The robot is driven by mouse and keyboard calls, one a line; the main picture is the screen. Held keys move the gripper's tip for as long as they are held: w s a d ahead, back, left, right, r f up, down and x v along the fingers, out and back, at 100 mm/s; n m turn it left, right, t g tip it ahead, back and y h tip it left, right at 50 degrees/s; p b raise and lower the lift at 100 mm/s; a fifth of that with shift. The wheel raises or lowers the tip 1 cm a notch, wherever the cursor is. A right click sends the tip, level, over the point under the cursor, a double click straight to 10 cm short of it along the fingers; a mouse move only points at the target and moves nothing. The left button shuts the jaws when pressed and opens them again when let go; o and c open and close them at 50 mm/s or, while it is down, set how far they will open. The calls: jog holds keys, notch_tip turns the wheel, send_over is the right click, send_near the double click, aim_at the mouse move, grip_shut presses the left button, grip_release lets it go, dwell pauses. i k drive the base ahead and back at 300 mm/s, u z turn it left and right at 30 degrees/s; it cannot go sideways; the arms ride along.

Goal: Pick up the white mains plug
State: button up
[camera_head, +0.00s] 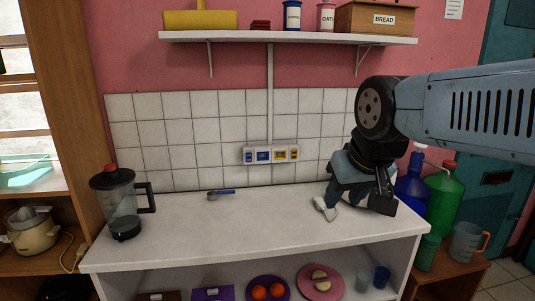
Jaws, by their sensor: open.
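A small white piece (325,209), which looks like the white mains plug, lies at the right part of the white counter top (230,236). Its upper side is close to or behind my gripper, and I cannot tell whether they touch. My gripper (356,201) is open, pointing down low over the right end of the counter. My wrist and arm come in from the right and hide part of the wall and counter. No cord from the white piece can be made out.
A socket strip (270,154) is on the wall. Blue (411,187) and green (440,200) bottles stand beyond the right edge. The middle counter is clear.

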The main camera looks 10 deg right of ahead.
aim_at(319, 202)
jog(key=i, duration=0.9)
jog(key=z, duration=0.05)
